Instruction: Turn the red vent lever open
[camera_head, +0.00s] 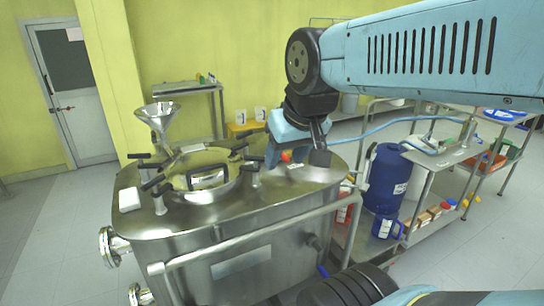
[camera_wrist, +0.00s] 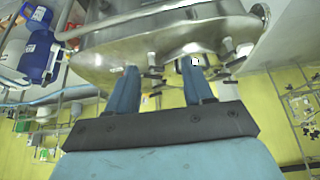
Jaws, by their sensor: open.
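The red vent lever (camera_head: 286,156) shows as a small red spot on top of the steel vessel (camera_head: 215,225), near its back right side. My gripper (camera_head: 292,162) points down over that part of the lid, with its fingers apart and the red spot showing between them. I cannot tell whether the fingers touch the lever. Most of the lever is hidden by the gripper, so its angle is unclear. In the wrist view the two blue fingers (camera_wrist: 160,78) are spread towards the steel vessel (camera_wrist: 140,45), and no red lever can be made out.
On the lid stand a round hatch (camera_head: 207,177) with black-handled clamps, a steel funnel (camera_head: 158,115) and a white block (camera_head: 129,199). A pipe rail (camera_head: 255,237) runs along the vessel's front. A blue drum (camera_head: 386,178) and a steel cart (camera_head: 425,190) stand to the right.

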